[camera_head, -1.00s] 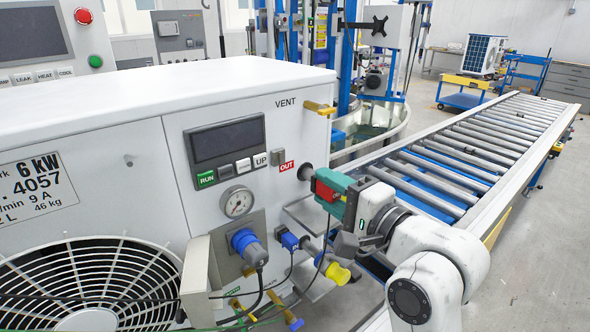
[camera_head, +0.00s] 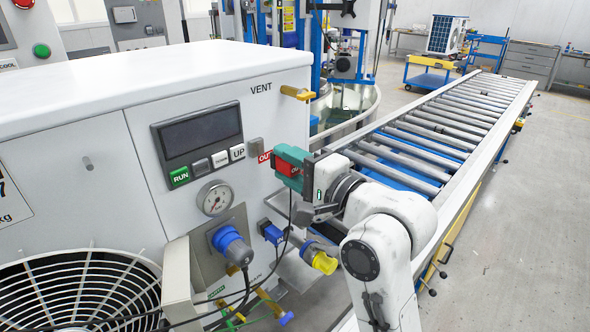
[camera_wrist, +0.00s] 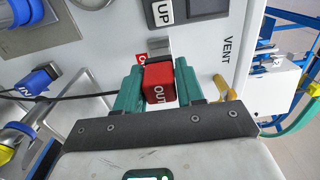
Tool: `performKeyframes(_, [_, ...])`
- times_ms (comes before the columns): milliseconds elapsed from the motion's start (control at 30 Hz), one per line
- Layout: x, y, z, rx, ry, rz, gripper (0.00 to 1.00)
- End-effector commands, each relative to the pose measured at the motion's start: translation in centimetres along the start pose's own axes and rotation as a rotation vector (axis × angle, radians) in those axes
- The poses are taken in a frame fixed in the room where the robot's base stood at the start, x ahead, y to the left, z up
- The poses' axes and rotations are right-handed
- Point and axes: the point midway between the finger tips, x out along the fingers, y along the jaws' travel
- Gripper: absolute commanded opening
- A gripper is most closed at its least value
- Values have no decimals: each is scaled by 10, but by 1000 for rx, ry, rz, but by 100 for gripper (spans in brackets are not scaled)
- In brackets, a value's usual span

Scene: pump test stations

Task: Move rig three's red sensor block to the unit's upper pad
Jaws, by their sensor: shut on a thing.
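My gripper (camera_head: 285,166) has teal fingers and is shut on the red sensor block (camera_head: 289,169). In the wrist view the block (camera_wrist: 158,82) shows between the fingers, with "OUT" on its face. A black cable (camera_wrist: 85,97) runs to it from the left. A small grey metal pad (camera_head: 257,147) sits on the white unit's front, right of the UP key, above a red OUT label (camera_head: 264,157). The block is in front of the panel, near this pad (camera_wrist: 159,46). The label is partly hidden by the gripper and block. I cannot tell whether the block touches the panel.
A yellow vent fitting (camera_head: 297,93) juts out above the gripper. Below are a pressure gauge (camera_head: 215,198), a blue plug (camera_head: 231,243), a blue IN block (camera_head: 271,231) and a yellow-ended pipe (camera_head: 324,263). A roller conveyor (camera_head: 440,140) runs behind my arm.

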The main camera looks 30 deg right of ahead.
Motion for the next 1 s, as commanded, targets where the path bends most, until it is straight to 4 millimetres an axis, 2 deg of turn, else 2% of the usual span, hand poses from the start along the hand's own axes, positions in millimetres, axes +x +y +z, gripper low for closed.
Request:
performKeyframes(200, [20, 2, 0, -1, -1, 0, 0])
performKeyframes(433, [34, 0, 0, -1, 0, 0, 0])
performKeyframes(1000, [39, 0, 0, 0, 0, 0, 0])
